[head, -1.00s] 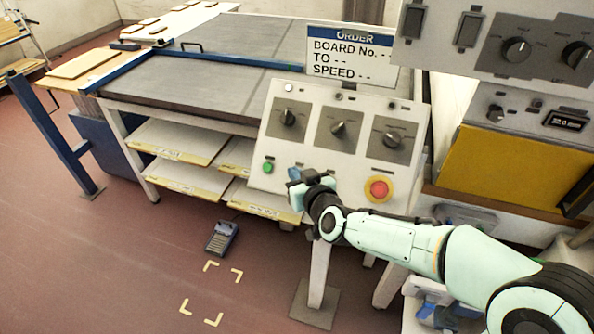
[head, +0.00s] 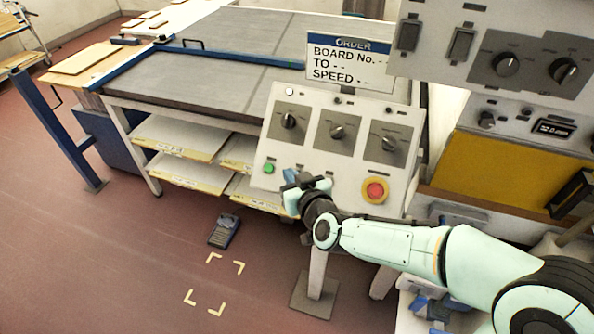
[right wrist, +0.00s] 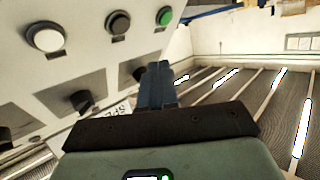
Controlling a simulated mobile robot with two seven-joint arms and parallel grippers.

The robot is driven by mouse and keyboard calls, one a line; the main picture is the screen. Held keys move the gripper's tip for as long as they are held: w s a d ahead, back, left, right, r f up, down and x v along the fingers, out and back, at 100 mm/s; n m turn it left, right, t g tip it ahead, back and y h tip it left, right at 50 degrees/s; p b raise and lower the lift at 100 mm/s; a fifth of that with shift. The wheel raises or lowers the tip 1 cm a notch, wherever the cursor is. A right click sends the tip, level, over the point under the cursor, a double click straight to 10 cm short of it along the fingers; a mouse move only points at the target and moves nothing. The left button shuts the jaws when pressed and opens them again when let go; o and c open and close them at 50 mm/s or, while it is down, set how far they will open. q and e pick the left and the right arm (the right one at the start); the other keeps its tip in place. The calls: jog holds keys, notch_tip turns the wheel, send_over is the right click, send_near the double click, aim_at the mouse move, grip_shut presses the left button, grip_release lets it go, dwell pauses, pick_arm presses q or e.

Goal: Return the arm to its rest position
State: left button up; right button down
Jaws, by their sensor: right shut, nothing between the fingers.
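My right arm reaches in from the lower right of the head view. Its gripper (head: 303,181) is in front of the lower left part of the control panel (head: 312,158), near the green button (head: 268,168). In the right wrist view the blue fingers (right wrist: 156,85) are together with nothing between them. The panel face fills the left of that view, with its knobs and the green button (right wrist: 164,15) beyond the fingers. I cannot tell from these frames whether the fingers touch the panel. My left gripper is not in view.
The red emergency button (head: 375,191) is right of the gripper. An order sign (head: 350,62) stands above the panel. Left are the grey conveyor bed (head: 200,85) and shelves of boards (head: 180,137). A foot pedal (head: 224,230) and floor corner marks (head: 205,308) lie below; the floor around is clear.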

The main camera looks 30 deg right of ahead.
dwell(0.6)
jog(key=s+a+f+g+y+p, duration=0.1)
jog(key=s+a+f+g, duration=0.15)
jog(key=f, duration=0.75)
jog(key=s+a+f+g+y, duration=0.1)
jog(key=s+f+g, duration=0.15)
jog(key=f, duration=0.75)
jog(key=s+a+f+g+y+p, duration=0.1)
jog(key=s+a+f+g, duration=0.15)
jog(key=f, duration=0.75)
jog(key=s+a+f+m+g+y, duration=0.1)
jog(key=s+a+f+g, duration=0.2)
jog(key=s+f, duration=0.4)
jog(key=s+a+f+m+g+y, duration=0.1)
jog(key=s+a+f+g, duration=0.2)
jog(key=s, duration=1.1)
notch_tip(320, 180, down, 5)
jog(key=shift+s+a+r+g+p, duration=0.25)
jog(key=shift+a+g+p, duration=0.15)
jog(key=shift+g, duration=0.55)
